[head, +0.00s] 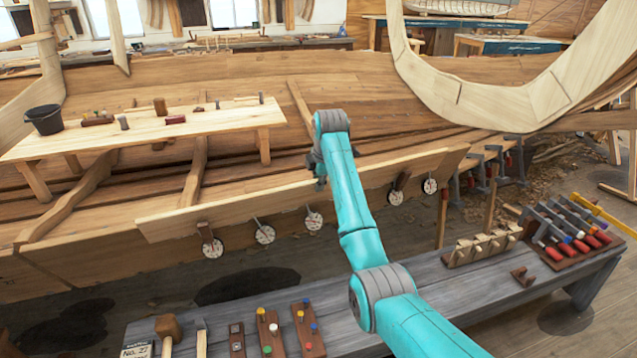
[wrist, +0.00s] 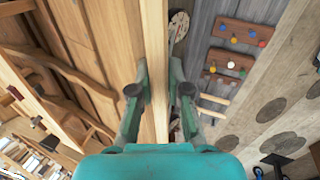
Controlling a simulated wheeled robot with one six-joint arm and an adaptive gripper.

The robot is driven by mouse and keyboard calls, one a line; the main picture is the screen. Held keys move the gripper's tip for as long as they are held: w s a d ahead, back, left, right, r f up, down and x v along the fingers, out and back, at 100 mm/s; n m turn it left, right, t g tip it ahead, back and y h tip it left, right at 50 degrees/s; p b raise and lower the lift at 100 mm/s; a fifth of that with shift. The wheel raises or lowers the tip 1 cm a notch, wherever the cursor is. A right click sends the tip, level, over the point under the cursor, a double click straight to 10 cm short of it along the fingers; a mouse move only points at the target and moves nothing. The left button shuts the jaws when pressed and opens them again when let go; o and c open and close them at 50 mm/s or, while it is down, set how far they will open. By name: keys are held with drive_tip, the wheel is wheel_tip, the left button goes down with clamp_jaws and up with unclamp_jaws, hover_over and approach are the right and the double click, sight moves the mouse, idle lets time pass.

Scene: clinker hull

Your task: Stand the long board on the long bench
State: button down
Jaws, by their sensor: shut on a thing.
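The long board (head: 250,203) is a pale plank on edge along the side of the hull, sloping up to the right in the head view. My gripper (head: 320,180) is at about its middle, coming down on its top edge. In the wrist view, the fingers of my gripper (wrist: 160,92) are shut on the long board (wrist: 154,40), one on each side. The long grey bench (head: 490,283) stands in the foreground, on the near side of the board. My arm hides part of the bench and a bit of the board.
Several clamps with round dials (head: 265,234) line the board's lower edge. A pale worktable (head: 215,125) with tools stands inside the hull.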

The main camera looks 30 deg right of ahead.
drive_tip(key=shift+r, duration=0.15)
idle(0.3)
drive_tip(key=shift+r, duration=0.35)
drive_tip(key=v, duration=0.8)
drive_tip(key=shift+s+r, duration=0.2)
drive_tip(key=shift+r, duration=0.1)
idle(0.8)
drive_tip(key=shift+s+a, duration=0.1)
